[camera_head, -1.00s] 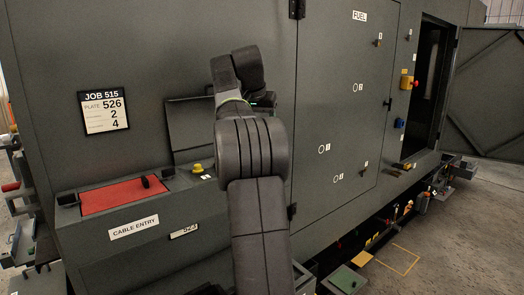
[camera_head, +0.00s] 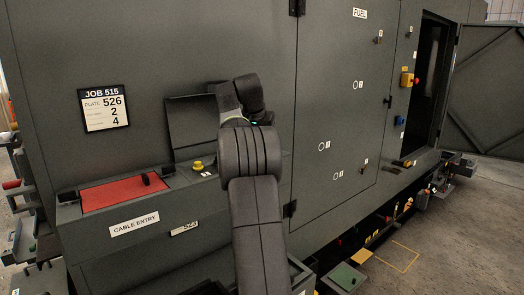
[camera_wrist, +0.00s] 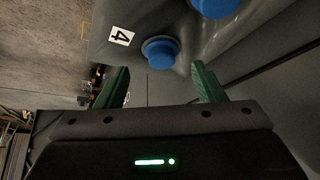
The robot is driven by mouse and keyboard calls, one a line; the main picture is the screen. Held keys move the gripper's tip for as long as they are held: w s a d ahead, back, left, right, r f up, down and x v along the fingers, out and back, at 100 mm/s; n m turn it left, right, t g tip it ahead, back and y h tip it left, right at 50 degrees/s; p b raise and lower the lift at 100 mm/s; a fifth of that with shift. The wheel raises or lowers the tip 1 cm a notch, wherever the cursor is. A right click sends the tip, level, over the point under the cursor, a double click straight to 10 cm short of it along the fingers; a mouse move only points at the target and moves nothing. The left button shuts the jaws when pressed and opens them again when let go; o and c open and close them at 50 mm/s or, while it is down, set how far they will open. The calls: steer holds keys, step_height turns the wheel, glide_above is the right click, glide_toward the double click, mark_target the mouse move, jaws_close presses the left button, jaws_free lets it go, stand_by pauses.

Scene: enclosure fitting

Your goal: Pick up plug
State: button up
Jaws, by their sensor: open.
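In the wrist view, a blue round plug (camera_wrist: 160,52) sits on a grey surface beside a white label marked 4 (camera_wrist: 121,36). It is just beyond the gap between my fingertips. A second blue round piece (camera_wrist: 215,5) is cut off by the top edge. My gripper (camera_wrist: 162,82) has its two green fingers spread apart, with nothing between them. The fingers look apart from the plug. In the head view my own arm hides the gripper's fingers and these blue pieces.
A grey enclosure fills the head view, with a red panel (camera_head: 113,194) on the cable entry ledge. A yellow knob (camera_head: 197,165) stands right of it. An open door (camera_head: 492,95) is at far right. Bare floor (camera_head: 440,235) lies at lower right.

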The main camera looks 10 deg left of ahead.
steer(key=x, duration=0.3)
steer(key=shift+f, duration=0.1)
steer(key=shift+a, duration=0.1)
steer(key=c, duration=1.2)
step_height(320, 180, up, 10)
steer(key=p, duration=0.3)
